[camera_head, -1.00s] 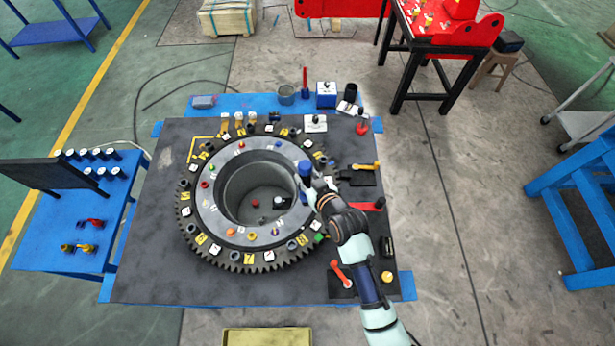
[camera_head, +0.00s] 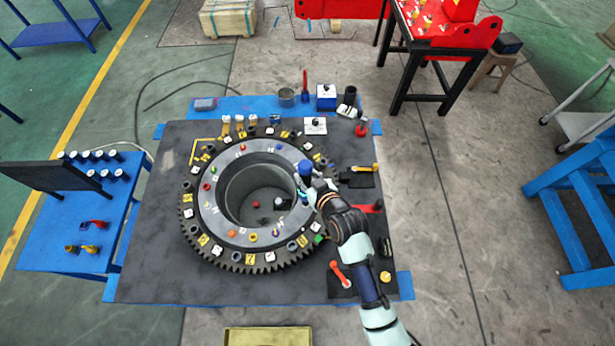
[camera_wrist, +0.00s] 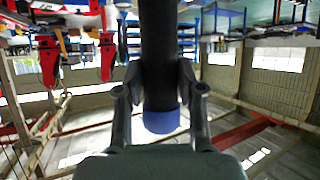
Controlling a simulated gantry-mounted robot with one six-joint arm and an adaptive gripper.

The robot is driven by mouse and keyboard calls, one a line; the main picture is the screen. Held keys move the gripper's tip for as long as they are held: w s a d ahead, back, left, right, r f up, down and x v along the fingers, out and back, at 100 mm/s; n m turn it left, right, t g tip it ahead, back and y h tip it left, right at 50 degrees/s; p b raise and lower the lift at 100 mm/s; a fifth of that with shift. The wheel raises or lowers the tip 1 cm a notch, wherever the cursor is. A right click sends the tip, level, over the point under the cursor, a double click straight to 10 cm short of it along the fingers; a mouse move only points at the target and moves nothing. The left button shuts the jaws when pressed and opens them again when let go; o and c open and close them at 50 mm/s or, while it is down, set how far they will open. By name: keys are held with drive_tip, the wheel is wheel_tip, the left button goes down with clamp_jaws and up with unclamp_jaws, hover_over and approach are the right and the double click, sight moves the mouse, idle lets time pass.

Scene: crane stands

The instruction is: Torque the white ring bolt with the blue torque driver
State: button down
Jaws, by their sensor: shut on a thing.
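My gripper (camera_head: 309,184) is over the right side of the ring on the big toothed gear (camera_head: 250,265). In the wrist view, my gripper (camera_wrist: 160,92) is shut on the blue torque driver (camera_wrist: 160,121), a dark shaft with a blue end between the fingers. In the head view the driver's blue top (camera_head: 305,167) stands upright above the ring's right side. The grey inner ring (camera_head: 222,218) carries small coloured bolts. I cannot pick out the white ring bolt; my gripper and driver cover part of the ring, and the driver's lower tip is hidden.
An orange-handled tool (camera_head: 340,273) and a yellow-handled tool (camera_head: 362,169) lie right of the gear. A blue box (camera_head: 326,97), a grey cup (camera_head: 286,97) and a red upright tool (camera_head: 304,86) stand behind it. A blue side table (camera_head: 60,235) is at left.

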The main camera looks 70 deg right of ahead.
sight(309, 173)
drive_tip(key=shift+r+p, duration=1.25)
drive_tip(key=shift+r, duration=0.5)
drive_tip(key=shift+w, duration=0.15)
